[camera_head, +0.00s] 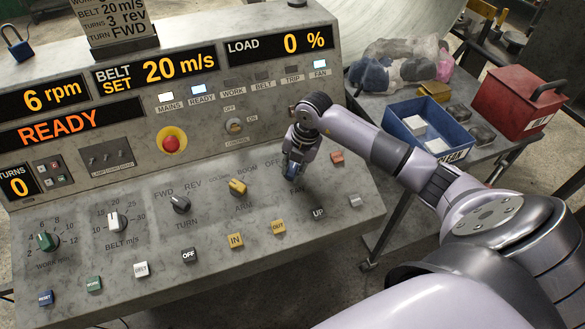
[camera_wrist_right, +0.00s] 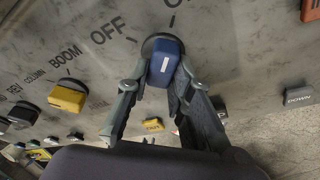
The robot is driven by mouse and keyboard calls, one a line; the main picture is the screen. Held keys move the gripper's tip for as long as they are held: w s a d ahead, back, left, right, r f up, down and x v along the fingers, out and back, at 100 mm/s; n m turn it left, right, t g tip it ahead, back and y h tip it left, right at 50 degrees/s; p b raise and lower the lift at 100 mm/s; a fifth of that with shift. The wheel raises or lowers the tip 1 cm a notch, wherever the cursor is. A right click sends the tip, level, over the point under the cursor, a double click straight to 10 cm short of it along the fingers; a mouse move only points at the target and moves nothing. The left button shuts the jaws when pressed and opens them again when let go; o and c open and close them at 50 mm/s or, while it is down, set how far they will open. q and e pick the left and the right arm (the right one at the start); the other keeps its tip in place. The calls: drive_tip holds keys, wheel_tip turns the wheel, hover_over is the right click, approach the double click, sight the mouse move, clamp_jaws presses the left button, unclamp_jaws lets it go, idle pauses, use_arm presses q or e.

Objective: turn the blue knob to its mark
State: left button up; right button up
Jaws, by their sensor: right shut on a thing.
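The blue knob (camera_wrist_right: 165,62) sits on the sloping grey panel, between the two fingertips of my right gripper (camera_wrist_right: 160,78) in the right wrist view. The fingers press on its two sides. Its white line points up in that view, roughly toward a tick mark (camera_wrist_right: 172,20) whose label is cut off by the top edge. The OFF label (camera_wrist_right: 108,30) and its tick lie to the left. In the head view my right gripper (camera_head: 293,166) reaches down over the knob and mostly hides it. My left gripper is in neither view.
A yellow knob (camera_head: 237,187) stands left of the blue one, with a black knob (camera_head: 181,204) further left. Push buttons, such as the UP button (camera_head: 319,214), line the front. A red emergency button (camera_head: 171,143) is higher up. A side table holds a blue bin (camera_head: 399,117).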

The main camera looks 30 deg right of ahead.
clamp_jaws()
drive_tip(key=shift+n, duration=0.3)
drive_tip(key=shift+f+n+h+b, duration=0.15)
drive_tip(key=shift+n+h+b, duration=0.15)
drive_tip(key=shift+n+b, duration=0.85)
drive_tip(key=n+h+b, duration=0.1)
drive_tip(key=n+b, duration=0.2)
drive_tip(key=n, duration=0.1)
drive_tip(key=shift+d+n+g, duration=0.1)
drive_tip(key=shift+n+g, duration=0.15)
drive_tip(key=shift+g, duration=0.15)
drive_tip(key=n+h+b, duration=0.1)
drive_tip(key=n+b, duration=0.2)
drive_tip(key=n, duration=0.1)
drive_tip(key=shift+d+n+h+b, duration=0.1)
drive_tip(key=shift+n+h+b, duration=0.4)
drive_tip(key=shift+n+b, duration=1.05)
drive_tip(key=shift+n+p, duration=0.3)
drive_tip(key=shift+n, duration=0.25)
drive_tip(key=shift+r, duration=0.2)
drive_tip(key=o, duration=0.7)
unclamp_jaws()
